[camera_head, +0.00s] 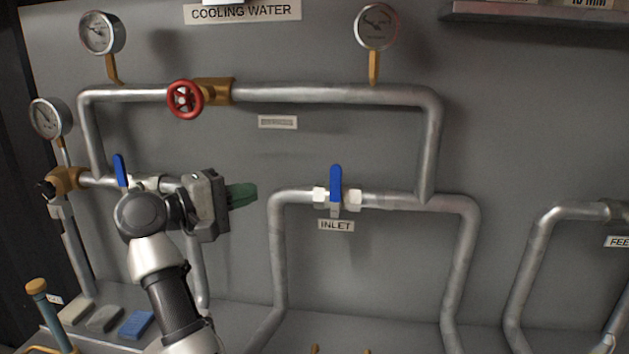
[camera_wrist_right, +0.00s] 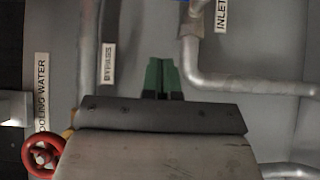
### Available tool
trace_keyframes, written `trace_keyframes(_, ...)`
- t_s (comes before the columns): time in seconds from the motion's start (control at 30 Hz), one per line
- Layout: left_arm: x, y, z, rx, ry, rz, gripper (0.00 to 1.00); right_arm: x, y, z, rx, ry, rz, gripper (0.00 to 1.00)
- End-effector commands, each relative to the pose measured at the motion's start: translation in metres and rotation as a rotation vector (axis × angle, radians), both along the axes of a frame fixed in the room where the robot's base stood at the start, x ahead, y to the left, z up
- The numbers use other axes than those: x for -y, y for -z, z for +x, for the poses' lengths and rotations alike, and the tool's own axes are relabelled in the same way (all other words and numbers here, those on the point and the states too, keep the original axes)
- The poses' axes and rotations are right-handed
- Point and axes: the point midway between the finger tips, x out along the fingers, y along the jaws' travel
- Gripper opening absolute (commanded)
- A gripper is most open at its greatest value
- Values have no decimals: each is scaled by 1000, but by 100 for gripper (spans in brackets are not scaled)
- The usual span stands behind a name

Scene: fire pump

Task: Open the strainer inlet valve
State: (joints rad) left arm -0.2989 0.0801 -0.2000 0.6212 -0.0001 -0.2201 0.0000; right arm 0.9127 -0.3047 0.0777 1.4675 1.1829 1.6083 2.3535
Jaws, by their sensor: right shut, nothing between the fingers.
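The inlet valve has a blue lever handle (camera_head: 336,183) between white fittings on a horizontal pipe. The handle points up, across the pipe. An INLET label (camera_head: 336,225) is just below it. My right gripper (camera_head: 252,194) has green fingers. They are shut with nothing between them, to the left of the inlet valve and apart from it. In the right wrist view the shut fingertips (camera_wrist_right: 160,62) point toward the wall, and part of the INLET label (camera_wrist_right: 221,15) shows at the top. The inlet handle is mostly out of that view. My left gripper is not in view.
A second blue handle (camera_head: 120,170) stands upright behind my arm at left. A red handwheel (camera_head: 185,99) is on the upper pipe. Gauges (camera_head: 377,27) rise above the pipes. The inlet pipe's left bend (camera_head: 279,210) lies between my fingers and the valve.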

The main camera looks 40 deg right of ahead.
Motion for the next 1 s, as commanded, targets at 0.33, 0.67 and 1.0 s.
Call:
trace_keyframes(0.33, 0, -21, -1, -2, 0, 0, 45, 33, -5, -4, -4, 4, -5, 0)
trace_keyframes(0.67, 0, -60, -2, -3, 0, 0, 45, 103, -6, -12, -4, 4, -6, 0)
trace_keyframes(1.0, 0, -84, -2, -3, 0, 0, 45, 124, -2, -41, -2, 1, -3, 0)
